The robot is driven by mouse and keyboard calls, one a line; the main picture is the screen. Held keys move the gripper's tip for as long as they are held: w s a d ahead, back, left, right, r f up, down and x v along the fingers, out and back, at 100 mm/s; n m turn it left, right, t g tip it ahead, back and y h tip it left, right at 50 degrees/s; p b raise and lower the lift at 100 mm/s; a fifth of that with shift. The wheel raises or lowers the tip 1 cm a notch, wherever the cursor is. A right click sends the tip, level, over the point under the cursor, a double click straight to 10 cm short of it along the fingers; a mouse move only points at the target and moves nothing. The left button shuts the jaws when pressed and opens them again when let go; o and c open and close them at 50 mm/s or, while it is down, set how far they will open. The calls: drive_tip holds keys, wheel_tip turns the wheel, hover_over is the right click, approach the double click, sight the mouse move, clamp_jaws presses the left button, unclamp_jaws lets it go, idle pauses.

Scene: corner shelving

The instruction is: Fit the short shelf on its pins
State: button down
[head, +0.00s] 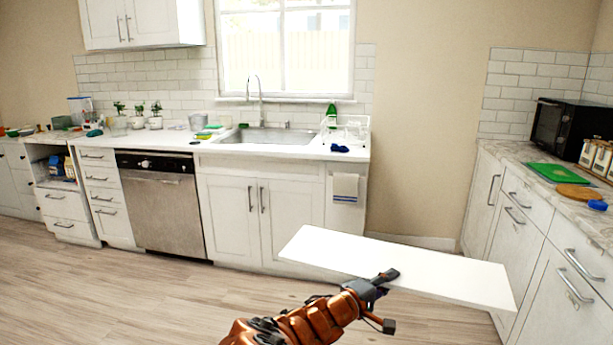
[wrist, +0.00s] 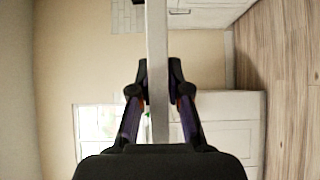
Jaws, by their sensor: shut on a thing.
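The short shelf (head: 350,257) is a plain white flat board. In the head view it is held out over the floor, broad face up, sloping down to the right in the picture. My gripper (head: 385,280) is shut on its near long edge, around the middle. In the wrist view the shelf (wrist: 157,60) shows edge-on as a pale strip between the two fingers of my gripper (wrist: 158,85). No shelf pins can be made out in either view. An open shelf niche (head: 55,165) shows in the cabinets at the far left, with boxes in it.
White base cabinets (head: 235,215) with a sink (head: 265,138) and a dishwasher (head: 165,205) line the back wall. Another counter (head: 560,190) with a black microwave (head: 570,130) stands at the right, near the shelf's right end. The wooden floor (head: 110,290) at the left is clear.

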sight(386, 262)
drive_tip(key=shift+a+t, duration=0.3)
drive_tip(key=shift+a, duration=0.3)
drive_tip(key=shift+a+r+p, duration=0.1)
drive_tip(key=shift+r+p, duration=0.15)
drive_tip(key=shift+p, duration=0.15)
wheel_tip(386, 262, up, 3)
drive_tip(key=p, duration=0.6)
drive_tip(key=r+p, duration=0.1)
drive_tip(key=p, duration=0.5)
drive_tip(key=shift+r, duration=0.35)
wheel_tip(386, 262, up, 14)
drive_tip(key=w+n+t+y, duration=0.2)
drive_tip(key=n+t+y, duration=0.3)
drive_tip(key=n+y, duration=0.2)
drive_tip(key=shift+w+f+t+y, duration=0.25)
drive_tip(key=shift+w+t+y, duration=0.15)
drive_tip(key=shift+y, duration=0.7)
